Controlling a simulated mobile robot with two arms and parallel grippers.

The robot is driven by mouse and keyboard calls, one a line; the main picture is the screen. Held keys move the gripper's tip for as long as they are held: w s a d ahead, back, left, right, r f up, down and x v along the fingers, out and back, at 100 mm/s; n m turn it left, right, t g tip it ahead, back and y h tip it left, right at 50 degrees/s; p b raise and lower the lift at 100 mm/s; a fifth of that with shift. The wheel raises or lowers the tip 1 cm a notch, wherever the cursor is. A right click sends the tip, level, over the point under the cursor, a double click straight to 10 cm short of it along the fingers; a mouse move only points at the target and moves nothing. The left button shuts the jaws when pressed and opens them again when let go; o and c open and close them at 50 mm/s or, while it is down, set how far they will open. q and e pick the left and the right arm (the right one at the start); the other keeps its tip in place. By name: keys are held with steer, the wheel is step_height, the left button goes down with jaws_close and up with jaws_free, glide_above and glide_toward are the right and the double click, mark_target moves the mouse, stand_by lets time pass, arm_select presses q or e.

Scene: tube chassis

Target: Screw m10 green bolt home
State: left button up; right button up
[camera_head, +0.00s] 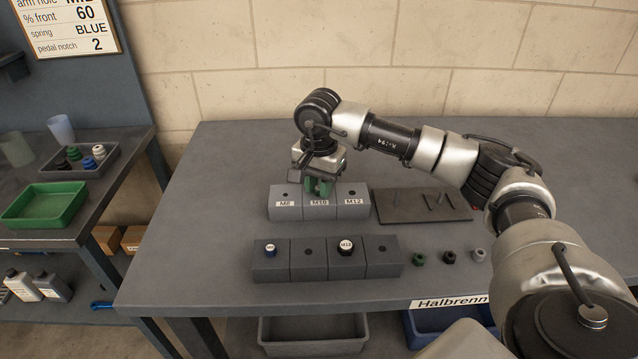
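The block marked M10 (320,204) is the middle one of three grey blocks on the table, between the M8 block (284,205) and the M12 block (354,205). My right gripper (319,187) points straight down over the M10 block, its tips at or just above the top. Green shows at its fingers; I cannot tell whether this is a green bolt or the fingers themselves. The M10 hole is hidden behind the gripper. A small green part (418,259) lies on the table at the right. My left gripper is out of view.
A dark flat plate (400,207) lies behind.

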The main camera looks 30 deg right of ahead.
jaws_close()
steer(key=m, duration=0.5)
steer(key=shift+p, duration=0.35)
steer(key=m, duration=0.3)
steer(key=shift+p, duration=0.3)
steer(key=shift+m, duration=1.2)
steer(key=m+p, duration=0.1)
steer(key=m, duration=0.2)
steer(key=shift+r, duration=0.1)
steer(key=shift+m, duration=1.1)
